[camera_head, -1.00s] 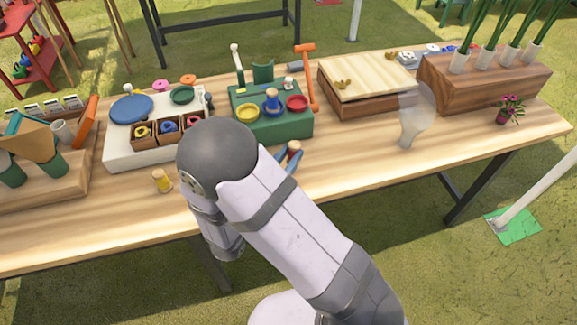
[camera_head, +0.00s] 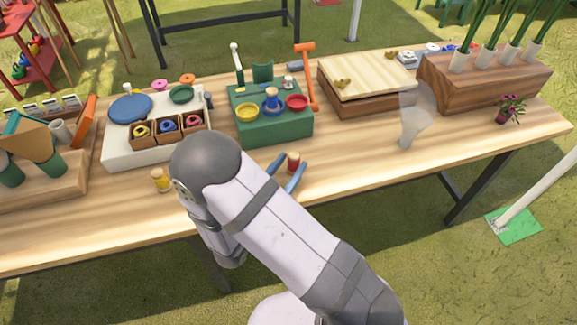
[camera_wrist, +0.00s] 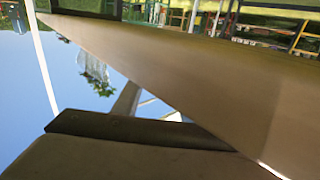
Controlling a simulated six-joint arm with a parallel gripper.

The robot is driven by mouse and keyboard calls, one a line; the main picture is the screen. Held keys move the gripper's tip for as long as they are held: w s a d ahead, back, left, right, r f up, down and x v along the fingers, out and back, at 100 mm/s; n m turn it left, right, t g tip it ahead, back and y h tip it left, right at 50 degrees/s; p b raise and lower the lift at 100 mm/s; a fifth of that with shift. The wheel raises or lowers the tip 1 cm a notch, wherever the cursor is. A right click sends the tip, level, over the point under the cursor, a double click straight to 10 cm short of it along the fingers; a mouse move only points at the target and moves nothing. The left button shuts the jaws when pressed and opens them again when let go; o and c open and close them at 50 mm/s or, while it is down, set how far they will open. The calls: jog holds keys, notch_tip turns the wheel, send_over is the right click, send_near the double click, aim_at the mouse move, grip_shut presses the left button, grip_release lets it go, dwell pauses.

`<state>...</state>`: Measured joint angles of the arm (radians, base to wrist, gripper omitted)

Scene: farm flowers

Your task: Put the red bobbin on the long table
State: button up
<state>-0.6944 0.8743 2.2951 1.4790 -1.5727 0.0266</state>
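The fingers look open, with a gap around the bobbin. My arm hides the rest of the gripper in the head view. The wrist view shows a broad brown surface, sky and dark parts, with neither the bobbin nor the fingertips recognisable.
A yellow bobbin (camera_head: 161,180) stands left of my arm. Behind are a white tray (camera_head: 120,152) with small boxes of bobbins, the green stand (camera_head: 262,130), and a wooden box (camera_head: 365,88). A translucent object (camera_head: 410,125) stands right. The table's front right is clear.

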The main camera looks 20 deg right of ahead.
jog(key=shift+r, duration=0.2)
jog(key=b+v, duration=0.1)
jog(key=v, duration=1.1)
jog(key=shift+b, duration=0.3)
